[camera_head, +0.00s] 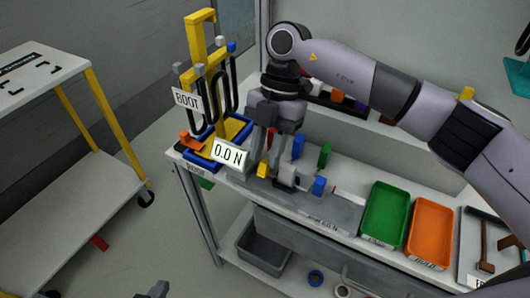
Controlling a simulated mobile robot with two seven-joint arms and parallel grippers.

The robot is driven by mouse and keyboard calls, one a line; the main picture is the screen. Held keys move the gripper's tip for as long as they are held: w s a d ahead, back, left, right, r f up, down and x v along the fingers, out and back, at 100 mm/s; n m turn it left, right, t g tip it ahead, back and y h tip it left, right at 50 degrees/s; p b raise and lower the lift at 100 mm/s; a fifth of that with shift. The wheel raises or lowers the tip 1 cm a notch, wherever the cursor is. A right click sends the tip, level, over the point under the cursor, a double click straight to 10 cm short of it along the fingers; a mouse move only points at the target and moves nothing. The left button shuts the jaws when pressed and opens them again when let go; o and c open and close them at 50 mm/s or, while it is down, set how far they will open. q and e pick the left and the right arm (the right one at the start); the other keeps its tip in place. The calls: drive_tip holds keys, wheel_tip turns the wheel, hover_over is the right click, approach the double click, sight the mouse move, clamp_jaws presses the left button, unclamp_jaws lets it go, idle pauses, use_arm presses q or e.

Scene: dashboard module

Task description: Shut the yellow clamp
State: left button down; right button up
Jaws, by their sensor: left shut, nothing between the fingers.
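The yellow clamp (262,170) shows as a small yellow block on the workbench, beside the 0.0 N display. It is partly hidden by my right gripper, and I cannot tell its lever angle. My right gripper (264,166) comes down over it from above, its fingers apart on either side of the yellow part. I cannot tell whether they touch it. My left gripper (154,291) shows only as dark fingertips at the bottom edge, shut and empty, far from the clamp.
Blue (298,146) and green (324,155) upright parts and a lower blue part (319,186) stand close by. The 0.0 N sign (230,152) and BOOT rack (207,70) are left. Green (385,212) and orange (432,232) trays lie right. A white-topped cart (35,75) stands far left.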

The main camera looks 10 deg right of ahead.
drive_tip(key=shift+s+a+f, duration=0.2)
drive_tip(key=shift+s+f, duration=0.05)
drive_tip(key=shift+f, duration=0.4)
clamp_jaws()
